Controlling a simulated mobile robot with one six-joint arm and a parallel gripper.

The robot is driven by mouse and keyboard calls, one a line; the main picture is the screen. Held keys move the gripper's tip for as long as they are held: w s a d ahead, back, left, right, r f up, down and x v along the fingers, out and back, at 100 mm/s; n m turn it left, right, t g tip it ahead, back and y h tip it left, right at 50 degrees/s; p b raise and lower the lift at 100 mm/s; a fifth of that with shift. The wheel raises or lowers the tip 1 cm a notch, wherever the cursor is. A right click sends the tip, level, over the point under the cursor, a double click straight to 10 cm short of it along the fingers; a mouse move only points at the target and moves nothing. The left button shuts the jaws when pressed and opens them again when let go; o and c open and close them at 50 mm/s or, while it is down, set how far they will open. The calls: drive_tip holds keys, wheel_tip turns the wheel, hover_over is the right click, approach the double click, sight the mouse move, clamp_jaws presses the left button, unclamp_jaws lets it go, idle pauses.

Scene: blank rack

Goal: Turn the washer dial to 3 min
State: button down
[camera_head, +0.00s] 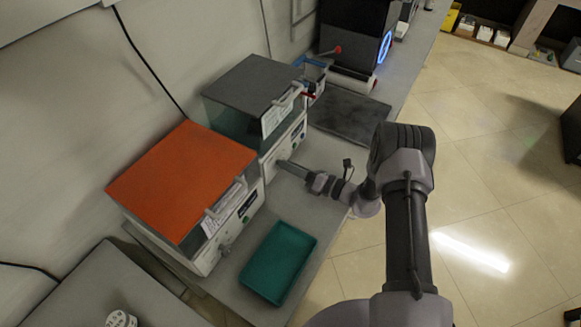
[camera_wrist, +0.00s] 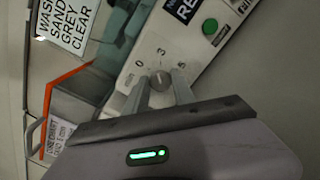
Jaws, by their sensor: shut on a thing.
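The washer with the grey lid (camera_head: 255,82) stands on the bench against the wall. My gripper (camera_head: 281,163) reaches its white front panel from the right. In the wrist view, my gripper (camera_wrist: 160,84) has its two fingers on either side of the small round grey dial (camera_wrist: 160,78), shut on it. The marks 0, 3 and 5 (camera_wrist: 161,51) are printed in an arc around the dial. I cannot make out which mark the dial points to.
An orange-lidded machine (camera_head: 182,180) stands to the left. A teal tray (camera_head: 278,262) lies on the bench in front. A dark mat (camera_head: 349,115) lies to the right. In the wrist view, a green button (camera_wrist: 210,26) sits on the panel near the dial.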

drive_tip(key=shift+f+m, duration=0.1)
drive_tip(key=shift+m, duration=1.4)
drive_tip(key=c, duration=1.1)
unclamp_jaws()
drive_tip(key=shift+d, duration=0.1)
drive_tip(key=p+v, duration=0.3)
drive_tip(key=v, duration=1.4)
drive_tip(key=shift+s+d, duration=0.15)
